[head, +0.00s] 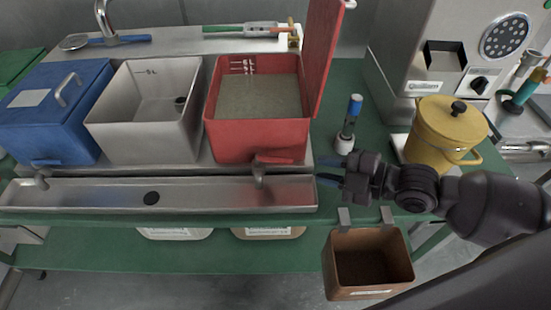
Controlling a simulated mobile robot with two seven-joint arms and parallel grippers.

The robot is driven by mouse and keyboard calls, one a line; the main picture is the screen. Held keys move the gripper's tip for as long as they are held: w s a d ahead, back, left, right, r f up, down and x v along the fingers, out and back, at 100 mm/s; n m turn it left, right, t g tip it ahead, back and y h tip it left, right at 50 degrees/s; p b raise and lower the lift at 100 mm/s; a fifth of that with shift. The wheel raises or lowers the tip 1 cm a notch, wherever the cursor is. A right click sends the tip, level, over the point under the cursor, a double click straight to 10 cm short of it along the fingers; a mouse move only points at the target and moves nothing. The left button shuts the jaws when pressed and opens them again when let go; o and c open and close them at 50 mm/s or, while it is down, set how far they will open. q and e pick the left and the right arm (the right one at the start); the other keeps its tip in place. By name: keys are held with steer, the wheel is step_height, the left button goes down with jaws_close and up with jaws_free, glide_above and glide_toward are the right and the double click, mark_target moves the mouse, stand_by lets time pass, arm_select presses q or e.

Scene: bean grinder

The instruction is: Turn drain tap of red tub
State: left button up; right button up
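The red tub (258,139) stands at the right end of a row of three tubs, its lid (325,45) raised on the right side. It holds a grey-brown content with a flat surface. Its drain tap (259,172) is on the lower front, with a red handle (273,159) lying sideways and pointing right. The metal spout is over the steel trough. My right gripper (321,171) comes in from the right and is right of the tap, apart from it. Its two fingers are spread with nothing between them. My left gripper is not in view.
The long steel trough (205,194) runs below the tubs. A steel tub (145,140) and a lidded blue tub (55,125) stand left. A blue-capped brush-like tool (352,118) stands behind my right gripper. A yellow canister (440,140) and a hanging brown bin (370,291) are nearby.

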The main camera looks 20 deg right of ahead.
mark_target(291, 162)
steer(key=x, duration=1)
jaws_close()
